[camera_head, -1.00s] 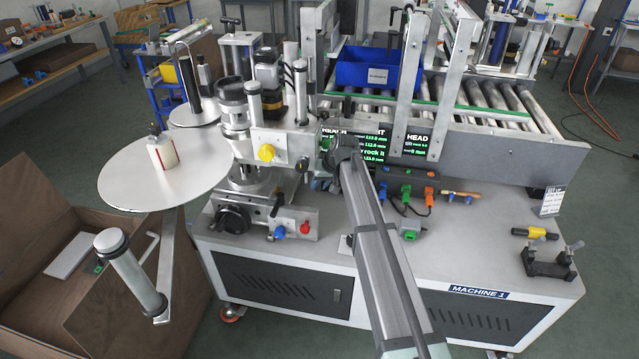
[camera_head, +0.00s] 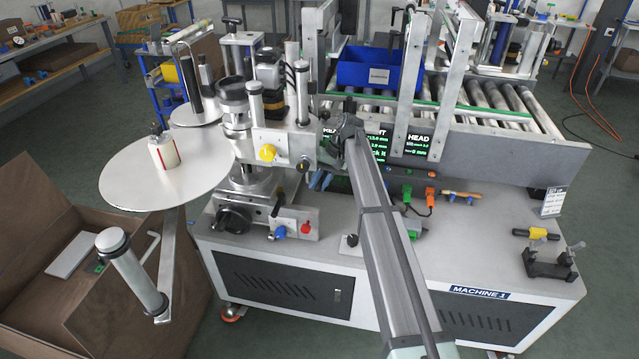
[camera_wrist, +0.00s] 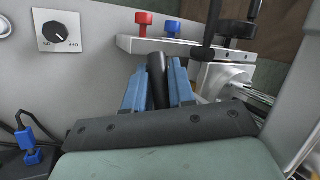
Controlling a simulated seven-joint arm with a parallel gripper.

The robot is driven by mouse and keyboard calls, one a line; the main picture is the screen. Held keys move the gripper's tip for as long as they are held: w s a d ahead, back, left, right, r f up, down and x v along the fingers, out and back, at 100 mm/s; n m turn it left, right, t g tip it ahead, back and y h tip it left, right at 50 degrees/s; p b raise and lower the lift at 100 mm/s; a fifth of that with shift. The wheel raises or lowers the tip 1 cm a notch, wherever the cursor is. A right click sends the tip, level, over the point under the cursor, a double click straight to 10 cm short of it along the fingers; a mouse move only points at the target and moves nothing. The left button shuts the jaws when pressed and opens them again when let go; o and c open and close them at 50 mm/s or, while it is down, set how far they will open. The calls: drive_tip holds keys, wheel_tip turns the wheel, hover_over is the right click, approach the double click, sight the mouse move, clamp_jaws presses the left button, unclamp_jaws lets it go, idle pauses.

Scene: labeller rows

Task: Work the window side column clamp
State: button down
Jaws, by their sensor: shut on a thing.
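My gripper (camera_wrist: 157,92) has blue fingers, one on each side of a dark, rounded clamp handle (camera_wrist: 157,75), and is shut on it. The far end of that handle is hidden by the gripper body. In the head view my gripper (camera_head: 321,181) is low beside the labeller head, mostly hidden by my arm. The metal column (camera_head: 236,115) of the labeller stands left of it. A second black lever (camera_wrist: 212,32) shows at the top of the wrist view, apart from my fingers; I cannot tell which column clamp each belongs to.
A red knob (camera_wrist: 143,20) and a blue knob (camera_wrist: 173,27) sit on a metal bar close beyond my fingers. A black dial (camera_wrist: 61,35) is at left.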

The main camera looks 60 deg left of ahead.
drive_tip(key=shift+r+g+h, duration=0.2)
drive_tip(key=shift+g+h, duration=0.1)
drive_tip(key=shift+s+d, duration=0.1)
drive_tip(key=c, duration=1.3)
unclamp_jaws()
